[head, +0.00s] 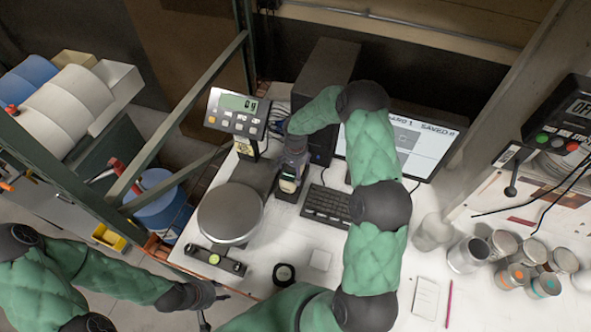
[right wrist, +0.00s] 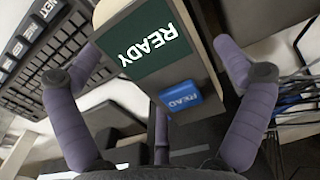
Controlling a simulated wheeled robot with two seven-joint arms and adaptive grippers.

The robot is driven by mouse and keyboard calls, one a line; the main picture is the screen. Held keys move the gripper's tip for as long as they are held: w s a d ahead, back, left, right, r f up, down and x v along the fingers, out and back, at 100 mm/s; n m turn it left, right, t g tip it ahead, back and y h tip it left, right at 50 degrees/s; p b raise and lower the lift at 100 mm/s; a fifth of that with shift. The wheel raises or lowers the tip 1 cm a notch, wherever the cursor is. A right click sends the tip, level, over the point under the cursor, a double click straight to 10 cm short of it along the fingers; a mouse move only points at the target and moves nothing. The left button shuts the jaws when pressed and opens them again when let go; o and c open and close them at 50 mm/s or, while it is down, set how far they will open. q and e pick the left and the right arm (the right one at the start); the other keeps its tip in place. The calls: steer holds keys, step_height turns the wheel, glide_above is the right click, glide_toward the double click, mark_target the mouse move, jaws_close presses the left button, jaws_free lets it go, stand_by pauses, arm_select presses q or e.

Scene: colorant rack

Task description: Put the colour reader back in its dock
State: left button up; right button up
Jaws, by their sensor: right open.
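The colour reader (head: 289,180) is upright at the black dock (head: 283,195), left of the keyboard; I cannot tell how fully it is seated. In the right wrist view, the colour reader (right wrist: 150,40) shows a green READY screen and a blue READ button. My right gripper (head: 292,162) is above and around it in the head view. Its purple fingers (right wrist: 160,95) are spread on both sides of the reader, with gaps. My left gripper (head: 216,308) is open and empty at the lower left, off the table's front edge.
A scale with a round pan (head: 230,212) and a raised display (head: 238,113) stands left of the dock. The keyboard (head: 327,205) and monitor (head: 405,140) are close on the right. Several cans (head: 468,254) stand at the right. A black level-like bar (head: 215,260) lies in front.

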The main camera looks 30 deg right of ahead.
step_height(320, 180, up, 12)
steer(key=b, duration=0.1)
steer(key=shift+f, duration=0.25)
stand_by(0.5)
